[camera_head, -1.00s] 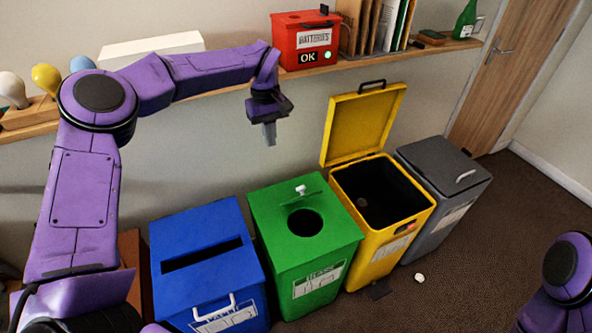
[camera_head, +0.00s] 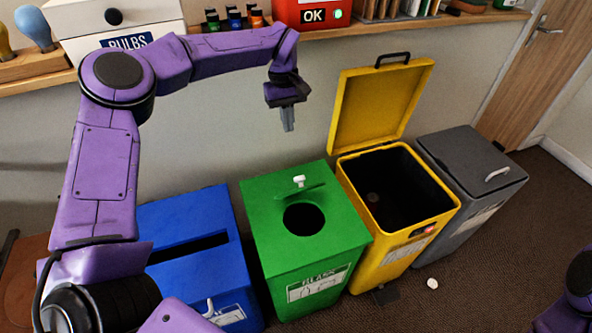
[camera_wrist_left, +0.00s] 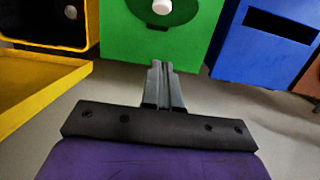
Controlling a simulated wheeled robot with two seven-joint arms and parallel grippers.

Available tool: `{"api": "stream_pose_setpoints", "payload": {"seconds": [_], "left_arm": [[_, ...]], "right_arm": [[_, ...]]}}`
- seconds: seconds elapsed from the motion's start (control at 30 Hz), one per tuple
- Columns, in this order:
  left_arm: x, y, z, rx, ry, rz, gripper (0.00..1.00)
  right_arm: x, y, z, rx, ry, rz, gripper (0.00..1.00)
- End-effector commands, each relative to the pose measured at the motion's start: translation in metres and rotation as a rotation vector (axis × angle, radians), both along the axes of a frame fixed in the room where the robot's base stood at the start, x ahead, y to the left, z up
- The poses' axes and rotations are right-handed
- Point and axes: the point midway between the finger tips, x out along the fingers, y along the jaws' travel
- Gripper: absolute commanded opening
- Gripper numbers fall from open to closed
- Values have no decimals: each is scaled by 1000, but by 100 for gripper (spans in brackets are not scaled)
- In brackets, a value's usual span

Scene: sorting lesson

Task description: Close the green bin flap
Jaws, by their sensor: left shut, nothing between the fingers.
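The green bin (camera_head: 265,225) stands between the blue and yellow bins, with a round dark hole (camera_head: 303,219) in its top. Its flap (camera_head: 312,190), with a white knob (camera_head: 299,181), stands tilted up at the hole's back edge; the hole is uncovered. In the left wrist view the flap is a dark green disc (camera_wrist_left: 180,14) with the white knob (camera_wrist_left: 162,7) on it. My left gripper (camera_head: 288,128) is shut and empty, in the air above and behind the flap, apart from it. Its fingers (camera_wrist_left: 164,68) point towards the green bin. My right gripper is out of view.
The yellow bin (camera_head: 415,250) has its lid (camera_head: 380,105) raised, just right of my left gripper. The blue bin (camera_head: 185,215) is at left and a grey bin (camera_head: 470,165) at right. A wall shelf (camera_head: 350,28) runs behind. A small white object (camera_head: 432,284) lies on the floor.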

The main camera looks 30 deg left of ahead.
Motion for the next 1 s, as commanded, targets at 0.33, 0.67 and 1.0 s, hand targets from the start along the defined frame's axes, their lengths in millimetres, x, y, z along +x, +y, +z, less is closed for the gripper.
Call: {"api": "stream_pose_setpoints", "payload": {"seconds": [0.33,0.67,1.0], "left_arm": [[-5,-8,-59,2,5,-4,0],[-21,-30,-108,0,1,-6,0],[-29,-39,-119,1,0,-3,0]], "right_arm": [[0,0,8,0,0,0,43],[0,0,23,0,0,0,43],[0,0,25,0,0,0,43]]}}
